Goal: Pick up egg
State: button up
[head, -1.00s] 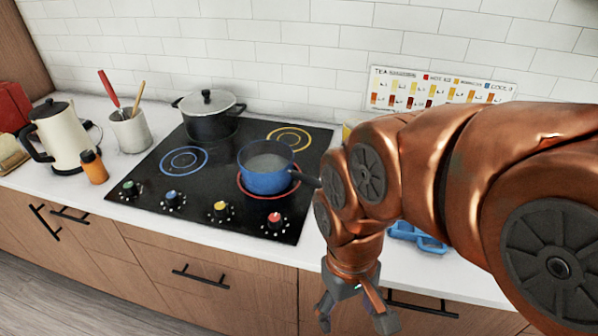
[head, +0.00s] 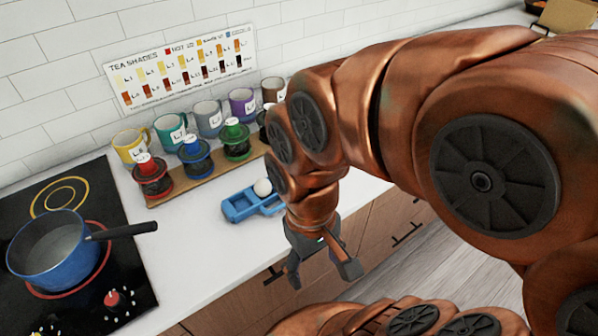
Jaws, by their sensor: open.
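A white egg (head: 263,187) sits in a blue tray (head: 238,208) on the white counter, near its front edge. My gripper (head: 322,280) is open and empty, pointing down. In the picture it is below and to the right of the egg, in front of the counter's edge and apart from the tray. My arm hides the right part of the tray.
A blue pot (head: 52,262) stands on the black cooktop (head: 100,200) at left, its handle pointing toward the tray. Colored-lid jars (head: 194,158) on a wooden board (head: 190,181) and several mugs (head: 168,132) stand behind the tray. Bare counter (head: 190,230) lies left of it.

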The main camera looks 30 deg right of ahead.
aim_at(263, 187)
jog(key=u, duration=1.4)
jog(key=k, duration=0.35)
jog(key=z, duration=0.05)
